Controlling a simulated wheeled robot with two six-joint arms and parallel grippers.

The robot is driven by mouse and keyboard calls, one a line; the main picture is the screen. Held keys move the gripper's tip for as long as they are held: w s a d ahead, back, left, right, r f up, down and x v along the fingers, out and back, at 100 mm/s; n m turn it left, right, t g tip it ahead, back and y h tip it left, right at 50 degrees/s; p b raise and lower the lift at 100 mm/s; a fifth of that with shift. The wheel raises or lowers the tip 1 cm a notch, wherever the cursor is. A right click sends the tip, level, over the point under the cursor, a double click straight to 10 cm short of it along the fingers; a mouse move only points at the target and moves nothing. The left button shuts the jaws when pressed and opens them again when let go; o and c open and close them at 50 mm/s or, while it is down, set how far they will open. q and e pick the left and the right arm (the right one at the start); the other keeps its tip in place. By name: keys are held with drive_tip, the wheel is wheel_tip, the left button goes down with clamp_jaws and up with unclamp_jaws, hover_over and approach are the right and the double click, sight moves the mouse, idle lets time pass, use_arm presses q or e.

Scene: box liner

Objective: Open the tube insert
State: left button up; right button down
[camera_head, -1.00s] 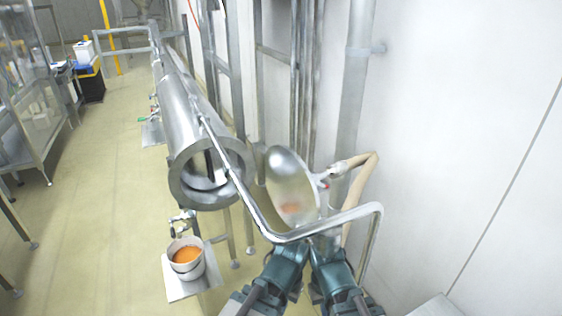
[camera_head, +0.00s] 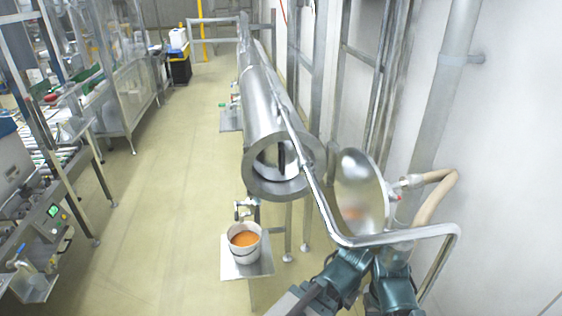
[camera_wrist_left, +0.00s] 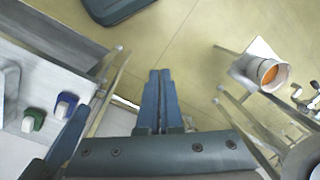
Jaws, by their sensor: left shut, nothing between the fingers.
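A long steel tube (camera_head: 262,112) lies level, with a thick round rim at its near mouth. An inner part with a dark slot (camera_head: 282,162) shows inside the mouth. A round steel dish-like lid (camera_head: 360,185) stands apart from the mouth, to its right. I cannot tell which of these is the insert. A bent steel bar (camera_head: 318,193) runs along the tube and in front of the lid. My left gripper (camera_wrist_left: 160,78) is shut and empty in the left wrist view, above the floor and away from the tube. My right gripper does not show.
A white bucket of orange liquid (camera_head: 244,243) stands on a low stand below the mouth; it also shows in the left wrist view (camera_wrist_left: 264,74). A beige hose (camera_head: 440,190) meets the lid's right side. Machines (camera_head: 40,205) line the left. The floor between is clear.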

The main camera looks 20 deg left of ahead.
use_arm(q)
drive_tip(key=o, duration=0.7)
drive_tip(key=w+a+m+b, duration=0.1)
drive_tip(key=w, duration=0.1)
drive_tip(key=w+a+f+t+y, duration=0.1)
drive_tip(key=w+a, duration=0.1)
drive_tip(key=w, duration=0.1)
drive_tip(key=w+a+m+t+y+b, duration=0.1)
drive_tip(key=w+a, duration=0.1)
drive_tip(key=w, duration=0.1)
drive_tip(key=shift+a+f+m+b, duration=0.15)
drive_tip(key=shift+f+m+b, duration=0.05)
drive_tip(key=shift+m+b, duration=0.15)
drive_tip(key=m+t+y+b, duration=0.85)
drive_tip(key=m+t, duration=0.25)
drive_tip(key=m, duration=1)
approach(284, 162)
drive_tip(key=shift+y, duration=0.25)
drive_tip(key=x, duration=1)
drive_tip(key=shift+w+a+f, duration=0.1)
drive_tip(key=shift+w+a, duration=0.1)
drive_tip(key=shift+w, duration=0.1)
clamp_jaws()
